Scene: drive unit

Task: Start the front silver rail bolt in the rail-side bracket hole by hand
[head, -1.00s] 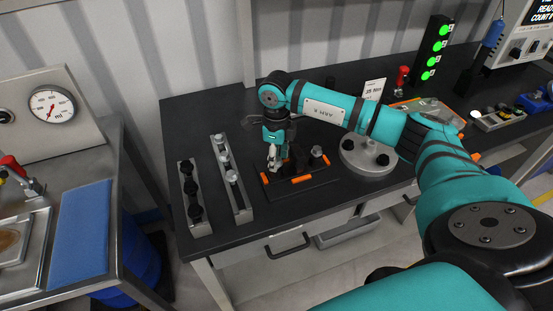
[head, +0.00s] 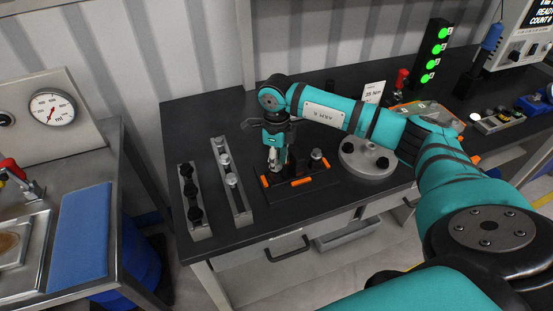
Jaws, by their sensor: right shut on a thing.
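My right gripper (head: 273,164) points down over the left part of the black fixture plate (head: 325,189) with orange corner blocks. It is shut on a small silver thing, which looks like a silver bolt but is mostly hidden by the fingers. A dark bracket (head: 297,163) stands on the plate just right of the fingers. Its left hole is hidden, and I cannot tell whether the bolt tip is in it. Another silver bolt (head: 316,154) stands upright at the plate's right side. My left gripper is out of view.
Left of the plate lie a grey rail (head: 240,205) with silver bolts and a second rail (head: 201,231) with black bolts. A round silver disc (head: 367,167) with black knobs stands close on the right. The table's front edge is near the plate.

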